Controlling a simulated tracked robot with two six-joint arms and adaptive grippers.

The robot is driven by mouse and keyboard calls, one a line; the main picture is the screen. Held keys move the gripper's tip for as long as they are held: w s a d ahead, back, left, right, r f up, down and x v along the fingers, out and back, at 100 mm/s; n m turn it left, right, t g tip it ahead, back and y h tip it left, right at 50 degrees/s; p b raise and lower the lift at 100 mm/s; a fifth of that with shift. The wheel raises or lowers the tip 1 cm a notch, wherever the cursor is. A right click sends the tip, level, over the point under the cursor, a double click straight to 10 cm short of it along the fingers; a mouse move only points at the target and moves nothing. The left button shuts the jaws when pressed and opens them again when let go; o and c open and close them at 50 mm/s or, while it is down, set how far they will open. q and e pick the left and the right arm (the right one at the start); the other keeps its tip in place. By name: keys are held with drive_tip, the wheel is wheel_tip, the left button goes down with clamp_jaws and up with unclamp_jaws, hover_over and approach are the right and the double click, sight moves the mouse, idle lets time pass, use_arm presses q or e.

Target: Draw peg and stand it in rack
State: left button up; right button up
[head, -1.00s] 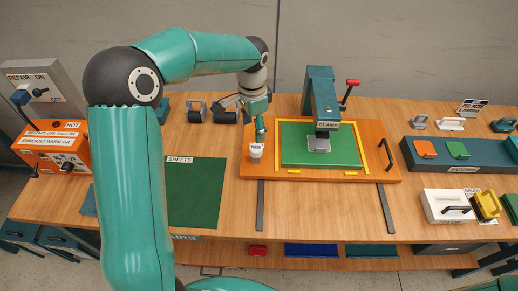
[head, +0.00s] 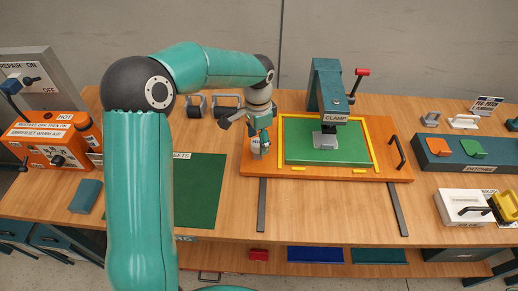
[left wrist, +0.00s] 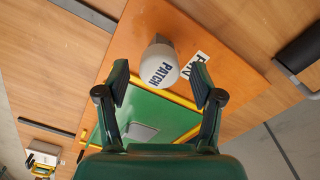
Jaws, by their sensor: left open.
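A white, round-topped piece lettered PATCH (left wrist: 160,66) stands at the near-left corner of the orange board (head: 330,174); I take it for the peg. In the head view the same white piece (head: 257,151) is partly covered by my left gripper (head: 262,140), which is just over it. In the left wrist view the open fingers of the left gripper (left wrist: 160,76) lie on either side of the piece, with gaps at both sides. No contact shows. A white label (left wrist: 196,67) lies beside it. I cannot identify the rack. My right gripper is out of view.
Grey handled tools (head: 228,105) sit behind left of the board. An orange warm-air unit (head: 48,140) is at far left, a patches tray (head: 470,153) at right. The green sheet area (head: 205,195) is clear.

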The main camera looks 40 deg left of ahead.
use_arm(q)
drive_tip(key=shift+c, duration=0.4)
clamp_jaws()
drive_tip(key=shift+r+p, duration=0.5)
drive_tip(key=shift+r, duration=0.1)
drive_tip(key=shift+r, duration=0.15)
drive_tip(key=shift+r+p, duration=1.6)
drive_tip(key=shift+r, duration=0.2)
